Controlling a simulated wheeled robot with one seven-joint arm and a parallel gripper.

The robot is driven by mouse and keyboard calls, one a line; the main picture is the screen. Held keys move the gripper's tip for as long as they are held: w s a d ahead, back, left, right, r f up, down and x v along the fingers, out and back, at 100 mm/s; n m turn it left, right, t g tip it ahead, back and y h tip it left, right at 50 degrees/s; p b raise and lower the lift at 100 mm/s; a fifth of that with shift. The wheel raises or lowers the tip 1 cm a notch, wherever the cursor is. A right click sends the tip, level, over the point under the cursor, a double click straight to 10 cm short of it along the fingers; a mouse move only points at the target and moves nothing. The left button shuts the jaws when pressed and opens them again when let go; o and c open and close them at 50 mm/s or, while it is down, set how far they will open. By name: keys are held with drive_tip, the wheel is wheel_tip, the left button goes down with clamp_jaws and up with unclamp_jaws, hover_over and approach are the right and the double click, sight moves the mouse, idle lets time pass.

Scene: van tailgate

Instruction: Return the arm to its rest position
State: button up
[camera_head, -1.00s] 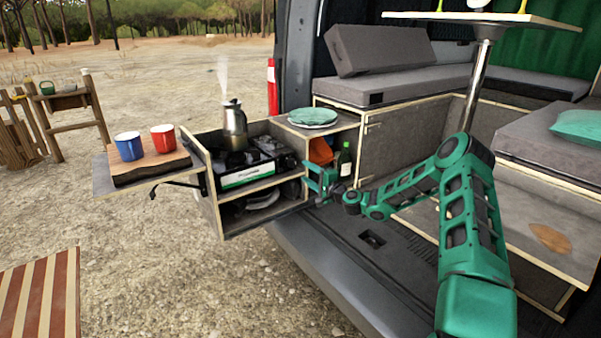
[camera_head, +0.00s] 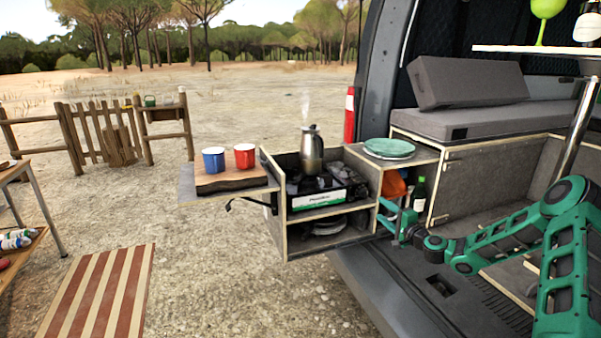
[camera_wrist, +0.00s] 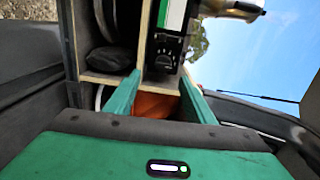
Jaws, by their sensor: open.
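My green arm (camera_head: 565,250) reaches in from the right over the van floor in the head view. My gripper (camera_head: 388,215) is at its left end, in front of the open shelf below the plates, beside a dark green bottle (camera_head: 419,194). In the wrist view my gripper (camera_wrist: 157,95) shows two green fingers spread apart with nothing held between them. Beyond the fingers is an orange thing (camera_wrist: 155,106) in the compartment. It also shows in the head view (camera_head: 394,186), partly hidden by the gripper.
A steaming moka pot (camera_head: 311,150) stands on the stove (camera_head: 318,190) in the pull-out kitchen. Blue (camera_head: 213,160) and red (camera_head: 244,156) mugs stand on a wooden board (camera_head: 230,181) to its left. Green plates (camera_head: 389,148) lie on the cabinet top. A table leg (camera_head: 568,135) rises behind my arm.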

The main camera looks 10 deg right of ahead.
drive_tip(key=s+a+n+g+y, duration=0.1)
drive_tip(key=s+a+n+g, duration=0.7)
drive_tip(key=s, duration=0.4)
drive_tip(key=s+d+r+g+h, duration=0.2)
drive_tip(key=s+r+g, duration=0.1)
drive_tip(key=s, duration=1.3)
drive_tip(key=s+d+r+g+h, duration=0.1)
drive_tip(key=s+d+r+g, duration=0.2)
drive_tip(key=s, duration=1.4)
drive_tip(key=s+d+r+g+h, duration=0.2)
drive_tip(key=s+r, duration=0.5)
drive_tip(key=s, duration=1)
drive_tip(key=shift+s+d+g+h, duration=0.2)
drive_tip(key=shift+d+g+h, duration=0.1)
drive_tip(key=shift+d+g, duration=0.2)
drive_tip(key=shift+w+f, duration=0.25)
drive_tip(key=shift+w, duration=0.4)
